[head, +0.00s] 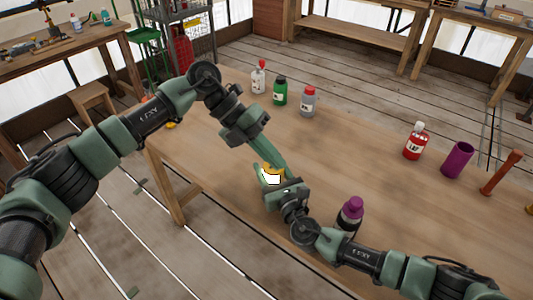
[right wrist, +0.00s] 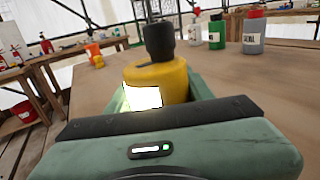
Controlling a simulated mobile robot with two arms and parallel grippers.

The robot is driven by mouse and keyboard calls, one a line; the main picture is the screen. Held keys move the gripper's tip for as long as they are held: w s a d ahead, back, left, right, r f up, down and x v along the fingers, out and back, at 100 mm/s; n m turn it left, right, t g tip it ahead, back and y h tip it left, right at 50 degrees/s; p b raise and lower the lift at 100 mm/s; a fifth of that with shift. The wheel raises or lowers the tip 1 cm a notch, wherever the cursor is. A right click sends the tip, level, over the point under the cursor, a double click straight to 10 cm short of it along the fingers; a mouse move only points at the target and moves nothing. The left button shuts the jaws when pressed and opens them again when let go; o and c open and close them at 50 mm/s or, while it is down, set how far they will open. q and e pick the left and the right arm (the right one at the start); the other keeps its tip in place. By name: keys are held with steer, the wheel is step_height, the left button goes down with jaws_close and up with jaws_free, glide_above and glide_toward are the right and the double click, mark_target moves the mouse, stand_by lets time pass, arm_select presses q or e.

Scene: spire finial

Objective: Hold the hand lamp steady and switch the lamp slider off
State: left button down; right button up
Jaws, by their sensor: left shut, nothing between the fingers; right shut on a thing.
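The hand lamp (head: 270,166) is yellow with a glowing white panel, at the near edge of the table. In the right wrist view the lamp (right wrist: 172,78) shows a yellow body, a black upper part and a bright white panel (right wrist: 143,97). My right gripper (head: 273,188) is shut on the lamp and holds it upright; its green fingers are partly hidden behind the palm in the wrist view. My left gripper (head: 281,169) is shut and empty, its green fingertips close beside the lamp. I cannot tell whether they touch it. The slider cannot be made out.
A purple-capped bottle (head: 350,212) stands just right of my right gripper. Several bottles, including a green one (head: 280,91) and a grey one (head: 309,101), stand at the far side. A red bottle (head: 415,143) and purple cup (head: 457,160) are at right. The table's middle is clear.

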arm_select(q)
steer(key=w+a+f+m+t+h, duration=0.3)
steer(key=w+a+m+t+h, duration=0.1)
steer(key=m, duration=0.9)
steer(key=w+a+f+m+t+h, duration=0.3)
steer(key=w+a+f+m+t, duration=0.1)
steer(key=m, duration=0.9)
steer(key=w+a+t, duration=0.1)
steer(key=a+t, duration=0.1)
steer(key=a, duration=0.1)
steer(key=shift+a+m+t+h, duration=0.3)
steer(key=shift+m+h, duration=0.1)
steer(key=shift+d, duration=0.1)
